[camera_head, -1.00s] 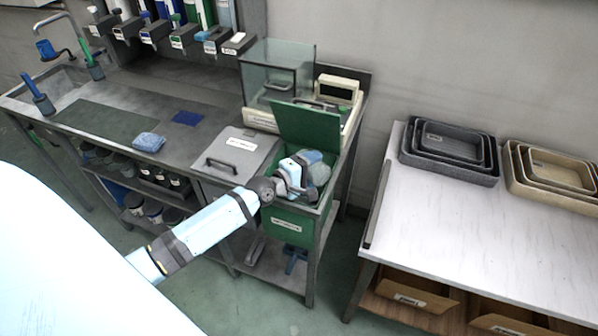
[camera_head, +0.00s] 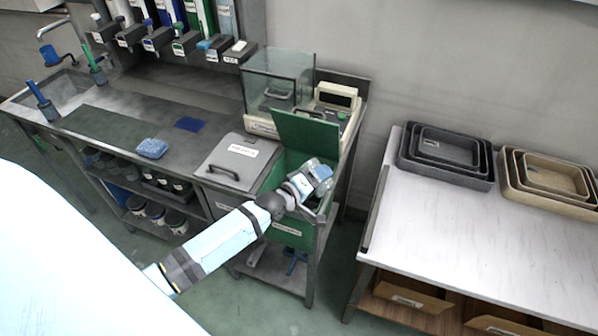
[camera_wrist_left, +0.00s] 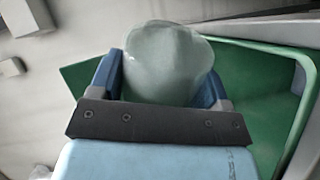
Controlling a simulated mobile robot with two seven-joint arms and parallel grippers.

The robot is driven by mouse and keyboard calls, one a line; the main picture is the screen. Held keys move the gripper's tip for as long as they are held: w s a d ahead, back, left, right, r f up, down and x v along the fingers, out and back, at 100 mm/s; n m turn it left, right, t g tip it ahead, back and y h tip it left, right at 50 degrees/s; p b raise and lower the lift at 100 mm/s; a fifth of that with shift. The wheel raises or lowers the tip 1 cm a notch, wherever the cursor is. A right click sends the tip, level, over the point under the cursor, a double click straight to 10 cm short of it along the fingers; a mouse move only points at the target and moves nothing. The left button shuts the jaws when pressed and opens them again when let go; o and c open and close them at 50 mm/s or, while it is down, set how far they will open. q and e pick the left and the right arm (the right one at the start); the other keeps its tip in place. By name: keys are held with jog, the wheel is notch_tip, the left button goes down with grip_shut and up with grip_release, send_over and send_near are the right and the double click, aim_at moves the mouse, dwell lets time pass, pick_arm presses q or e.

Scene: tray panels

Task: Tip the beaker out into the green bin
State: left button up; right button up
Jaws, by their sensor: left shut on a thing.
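The beaker (camera_wrist_left: 168,62) is a pale, translucent grey-green vessel between the blue fingers of my left gripper (camera_wrist_left: 165,85) in the left wrist view. The gripper is shut on it. The bin's green wall also shows around the beaker in the left wrist view (camera_wrist_left: 268,85). Any contents cannot be made out. My right gripper is not in view.
A grey lidded bin (camera_head: 236,162) is left of the green bin. A glass-cased balance (camera_head: 278,90) stands behind the raised lid. A white-topped table (camera_head: 450,230) with nested grey trays (camera_head: 447,178) and beige trays is to the right, across a gap.

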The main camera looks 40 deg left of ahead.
aim_at(327, 183)
pick_arm(q)
jog(key=shift+r+m+p, duration=0.55)
jog(key=shift+r+m, duration=0.1)
jog(key=shift+m, duration=0.05)
jog(key=shift+d+f+m+y+b, duration=0.1)
jog(key=shift+f+m+y+b, duration=0.25)
jog(key=shift+f+m, duration=0.45)
jog(key=shift+r+m+t+p, duration=0.3)
jog(key=shift+r+m+p, duration=0.35)
jog(key=shift+p, duration=0.3)
jog(key=shift+f+m+b, duration=0.5)
jog(key=shift+f+m, duration=0.25)
jog(key=shift+f, duration=0.2)
jog(key=d+r+m+p, duration=0.2)
jog(key=r+m+p, duration=0.1)
jog(key=s+d+r+m+t+p, duration=0.1)
jog(key=r+p, duration=0.1)
jog(key=shift+m+y, duration=0.25)
jog(key=shift+m, duration=0.15)
jog(key=shift+d+r+m+p, duration=0.1)
jog(key=shift+r+m+p, duration=0.2)
jog(key=shift+r+p, duration=0.1)
jog(key=shift+s+d+r+m, duration=0.15)
jog(key=shift+d+m, duration=0.3)
jog(key=shift+m, duration=0.55)
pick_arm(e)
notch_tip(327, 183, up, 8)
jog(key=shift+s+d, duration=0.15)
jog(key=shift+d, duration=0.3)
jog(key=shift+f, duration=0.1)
